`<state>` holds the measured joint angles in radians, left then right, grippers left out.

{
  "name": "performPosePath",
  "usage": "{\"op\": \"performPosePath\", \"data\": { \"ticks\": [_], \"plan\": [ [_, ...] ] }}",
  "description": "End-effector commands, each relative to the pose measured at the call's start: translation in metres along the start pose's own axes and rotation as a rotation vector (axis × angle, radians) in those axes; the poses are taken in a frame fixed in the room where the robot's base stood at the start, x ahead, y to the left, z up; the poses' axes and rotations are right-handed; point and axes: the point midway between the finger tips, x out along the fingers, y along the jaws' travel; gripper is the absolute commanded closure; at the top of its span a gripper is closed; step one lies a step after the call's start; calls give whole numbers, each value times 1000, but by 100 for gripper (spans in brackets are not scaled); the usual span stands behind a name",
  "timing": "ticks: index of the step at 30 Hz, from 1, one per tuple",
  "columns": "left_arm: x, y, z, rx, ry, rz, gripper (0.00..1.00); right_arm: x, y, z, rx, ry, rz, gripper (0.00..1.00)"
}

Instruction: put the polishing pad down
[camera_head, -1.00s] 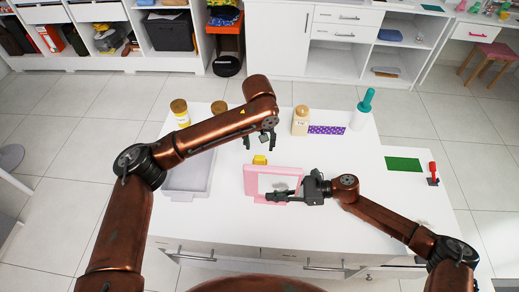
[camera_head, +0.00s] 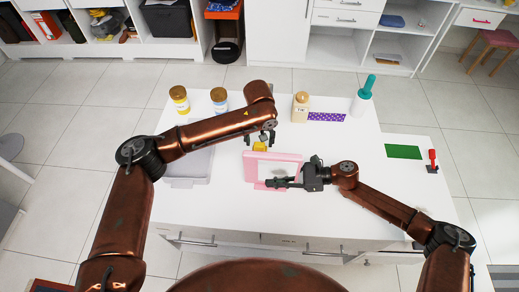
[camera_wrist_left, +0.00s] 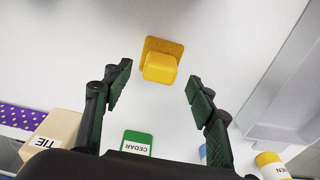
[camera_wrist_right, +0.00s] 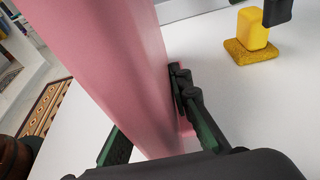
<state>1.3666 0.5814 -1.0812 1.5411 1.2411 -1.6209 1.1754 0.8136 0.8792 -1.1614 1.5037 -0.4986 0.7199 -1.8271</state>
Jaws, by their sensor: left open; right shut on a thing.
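The polishing pad (camera_head: 260,147), a yellow block handle on a darker yellow base, rests on the white table behind the pink frame; it also shows in the left wrist view (camera_wrist_left: 160,66) and the right wrist view (camera_wrist_right: 250,45). My left gripper (camera_head: 261,138) is open and empty close above the pad. In the left wrist view the pad appears between and just beyond its fingertips. My right gripper (camera_head: 284,184) is shut on the pink-framed mirror (camera_head: 251,170), which stands upright. In the right wrist view its fingers straddle the pink frame (camera_wrist_right: 120,60).
A grey tray (camera_head: 187,182) lies left of the mirror. A green mat (camera_head: 403,151) lies right.

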Motion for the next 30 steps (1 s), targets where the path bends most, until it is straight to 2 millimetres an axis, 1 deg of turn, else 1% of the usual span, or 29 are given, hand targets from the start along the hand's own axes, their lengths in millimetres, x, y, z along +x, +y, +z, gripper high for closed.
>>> {"op": "performPosePath", "data": {
  "ticks": [1, 4, 7, 12, 14, 30],
  "plan": [
    [7, 0, 1, 0, -1, -1, 48, 0, 0, 0, 0, 0, 0, 95],
    [16, 0, 0, 0, 1, 0, 48, 0, 0, 0, 0, 0, 0, 95],
    [20, 0, 0, -1, 1, 0, 48, 0, 0, 0, -1, 0, 0, 95],
    [20, 0, 0, 0, 1, 0, 48, 0, 0, 0, -1, 0, 0, 95],
    [20, 0, 0, 0, 1, 0, 51, 0, 0, 0, -1, 0, 0, 95],
    [19, 0, 0, 0, 0, 0, 88, 0, 0, 0, -1, 0, 0, 95]
  ]
}}
